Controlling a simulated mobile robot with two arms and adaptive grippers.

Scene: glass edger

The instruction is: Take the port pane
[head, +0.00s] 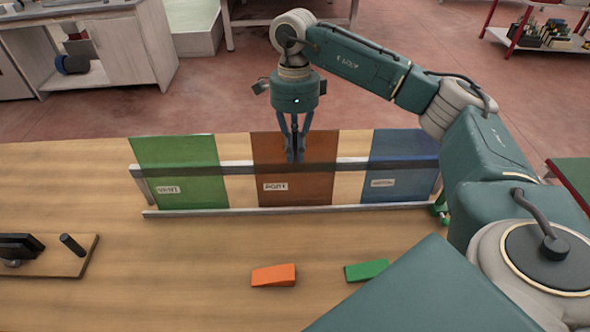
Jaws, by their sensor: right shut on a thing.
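Three tinted glass panes stand upright in a row in a pale metal rack (240,211) on the wooden table. The middle pane is amber-brown (270,170), and its small white label appears to read "PORT". My right gripper (295,155) reaches down from above and is shut on the amber-brown pane, right of its middle. The pane still stands within the rack. Its far side is hidden. My left gripper is not in view.
A green pane (180,170) stands left and a blue pane (400,165) right, both labelled. An orange wedge (273,275) and a green wedge (366,270) lie in front. A wooden board (75,262) with black parts lies at left.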

